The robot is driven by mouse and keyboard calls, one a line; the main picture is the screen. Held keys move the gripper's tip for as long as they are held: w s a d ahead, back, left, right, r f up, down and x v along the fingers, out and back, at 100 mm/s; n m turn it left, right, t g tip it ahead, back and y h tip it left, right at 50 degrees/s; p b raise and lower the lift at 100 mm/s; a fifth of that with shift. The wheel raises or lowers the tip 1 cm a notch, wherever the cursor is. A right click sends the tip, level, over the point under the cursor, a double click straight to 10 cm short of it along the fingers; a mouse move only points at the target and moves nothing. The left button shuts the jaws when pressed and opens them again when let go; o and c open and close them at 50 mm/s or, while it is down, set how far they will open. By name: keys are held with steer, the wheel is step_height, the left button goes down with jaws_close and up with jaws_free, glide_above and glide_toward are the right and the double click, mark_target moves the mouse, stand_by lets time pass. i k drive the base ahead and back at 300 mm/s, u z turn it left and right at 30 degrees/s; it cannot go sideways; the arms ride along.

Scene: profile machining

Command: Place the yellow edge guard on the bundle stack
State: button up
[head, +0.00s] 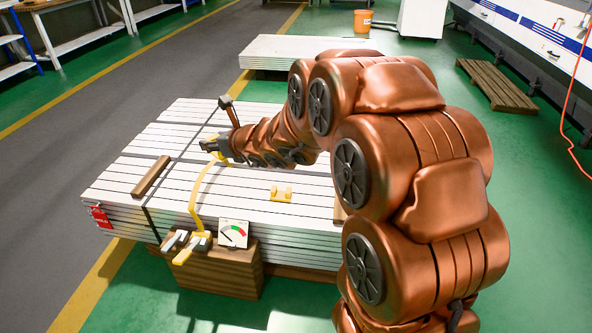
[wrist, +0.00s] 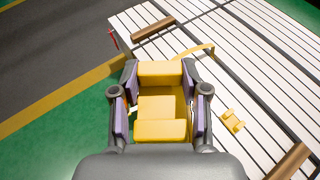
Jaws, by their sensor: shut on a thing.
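My gripper (wrist: 160,88) is shut on a yellow edge guard (wrist: 158,130), an angular piece that fills the space between the purple-padded fingers. In the head view my gripper (head: 215,148) is above the bundle stack (head: 130,180), a pile of long white profiles with dark gaps. The held guard (head: 209,144) shows only in small part there. Whether it touches the stack is unclear. A second yellow guard (head: 282,194) lies on the stack top, and it also shows in the wrist view (wrist: 233,121).
Wooden bars (head: 151,176) lie on top. A red tag (head: 101,217) hangs at the left end. Another white stack (head: 290,50) stands behind.

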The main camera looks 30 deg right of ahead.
mark_target(287, 171)
steer(key=z, duration=0.05)
steer(key=i, duration=1)
steer(key=z, duration=0.05)
